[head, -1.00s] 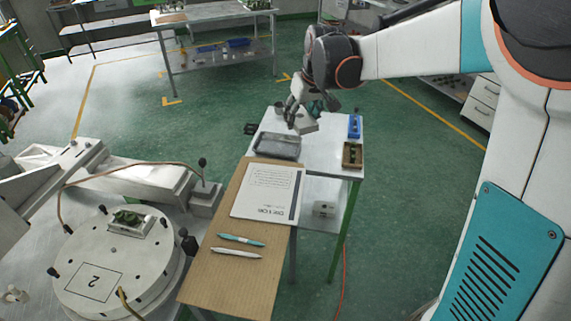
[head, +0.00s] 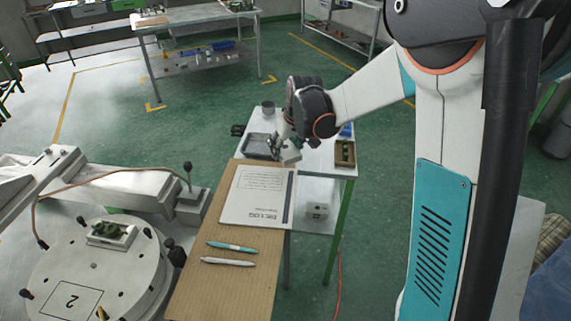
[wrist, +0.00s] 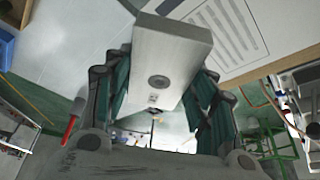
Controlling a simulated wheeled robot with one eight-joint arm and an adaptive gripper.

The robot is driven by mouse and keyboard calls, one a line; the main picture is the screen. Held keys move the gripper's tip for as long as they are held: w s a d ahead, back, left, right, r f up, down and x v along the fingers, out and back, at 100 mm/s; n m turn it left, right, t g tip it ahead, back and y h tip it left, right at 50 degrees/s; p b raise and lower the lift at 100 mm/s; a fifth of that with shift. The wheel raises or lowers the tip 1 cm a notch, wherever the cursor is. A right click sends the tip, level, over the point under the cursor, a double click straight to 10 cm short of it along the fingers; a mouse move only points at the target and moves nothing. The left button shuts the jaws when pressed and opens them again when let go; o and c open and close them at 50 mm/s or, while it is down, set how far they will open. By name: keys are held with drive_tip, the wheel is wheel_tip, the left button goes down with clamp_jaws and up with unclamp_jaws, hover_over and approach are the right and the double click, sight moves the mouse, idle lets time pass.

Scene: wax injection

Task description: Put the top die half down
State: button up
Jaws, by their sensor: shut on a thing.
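The top die half (wrist: 168,62), a pale grey metal block with a round recess in its face, is between the two fingers of my gripper (wrist: 158,88) in the wrist view. My gripper is shut on it. In the head view my gripper (head: 284,140) holds the die half (head: 290,153) by the small white table, right of the grey tray (head: 259,147). I cannot tell whether the block touches the tabletop. A second die half (head: 112,236), with a green piece on it, sits on the round plate (head: 90,268) at left.
A booklet (head: 258,193) and two pens (head: 231,247) lie on the brown board (head: 215,287) in front. A wooden box (head: 345,153) stands right, a blue one (head: 346,131) behind it, and a grey cup (head: 268,107) at the back. A lever (head: 188,178) stands near the machine.

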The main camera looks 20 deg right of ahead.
sight(283, 168)
wheel_tip(283, 168, down, 6)
drive_tip(key=shift+r+b, duration=0.15)
drive_tip(key=shift+b, duration=0.55)
drive_tip(key=shift+r, duration=0.1)
drive_tip(key=shift+f+b, duration=0.45)
drive_tip(key=shift+f, duration=0.1)
drive_tip(key=shift+s, duration=0.1)
drive_tip(key=o, duration=1.2)
drive_tip(key=shift+f, duration=0.15)
drive_tip(key=shift+o, duration=0.2)
